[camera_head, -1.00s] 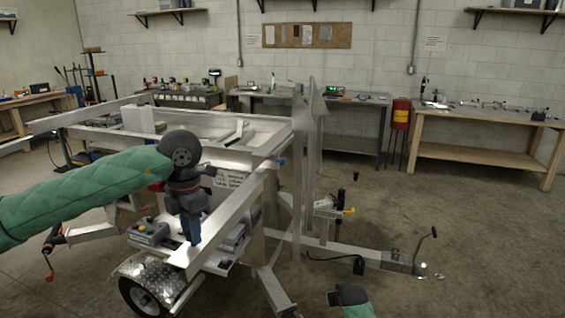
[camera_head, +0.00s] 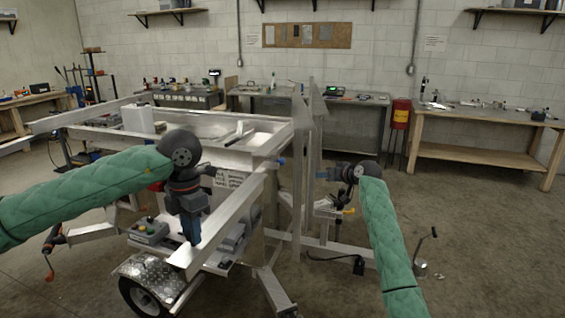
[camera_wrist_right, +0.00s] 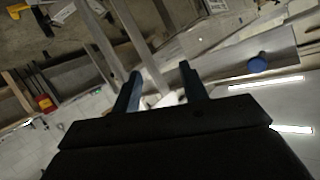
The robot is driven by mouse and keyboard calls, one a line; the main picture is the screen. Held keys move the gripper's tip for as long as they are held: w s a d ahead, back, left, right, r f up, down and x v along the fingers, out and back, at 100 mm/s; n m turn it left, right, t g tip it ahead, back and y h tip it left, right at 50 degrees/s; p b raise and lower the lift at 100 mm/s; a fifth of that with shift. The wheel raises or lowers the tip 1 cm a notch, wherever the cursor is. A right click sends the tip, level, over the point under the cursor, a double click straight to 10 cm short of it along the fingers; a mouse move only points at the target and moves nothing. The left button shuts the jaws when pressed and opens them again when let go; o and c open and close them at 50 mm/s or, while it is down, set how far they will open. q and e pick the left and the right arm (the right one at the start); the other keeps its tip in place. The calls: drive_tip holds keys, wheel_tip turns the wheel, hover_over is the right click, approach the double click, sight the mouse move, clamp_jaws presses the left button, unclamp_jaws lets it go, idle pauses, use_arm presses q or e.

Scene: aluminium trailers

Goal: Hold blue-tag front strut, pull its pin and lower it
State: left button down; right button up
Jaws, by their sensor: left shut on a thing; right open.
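An aluminium bar (camera_head: 237,212) slants from the near trailer corner up to the front. My left gripper (camera_head: 191,240) points down and is shut on the near end of this bar. A small blue round piece (camera_head: 281,162) sits near the bar's far upper end; it also shows on an aluminium beam in the right wrist view (camera_wrist_right: 257,65). I take it for the blue tag, but cannot make out a pin. My right gripper (camera_head: 322,174) is open and empty beside the upright aluminium plates (camera_head: 312,140), to the right of the blue piece. It also shows in the wrist view (camera_wrist_right: 160,86).
The trailer bed (camera_head: 215,126) holds a white canister (camera_head: 138,118). A control box (camera_head: 150,230) is by the wheel (camera_head: 143,296).

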wheel_tip(320, 180, up, 4)
drive_tip(key=a+n+y, duration=0.1)
drive_tip(key=n+y, duration=0.1)
drive_tip(key=y, duration=0.1)
drive_tip(key=n+g+y, duration=0.5)
drive_tip(key=n+y, duration=0.2)
drive_tip(key=n, duration=0.1)
approach(282, 161)
drive_tip(key=shift+n, duration=0.3)
drive_tip(key=x, duration=0.6)
drive_tip(key=w+x, duration=0.1)
drive_tip(key=x, duration=0.3)
drive_tip(key=shift+d+f, duration=0.1)
drive_tip(key=shift+f, duration=0.1)
drive_tip(key=shift+c, duration=0.2)
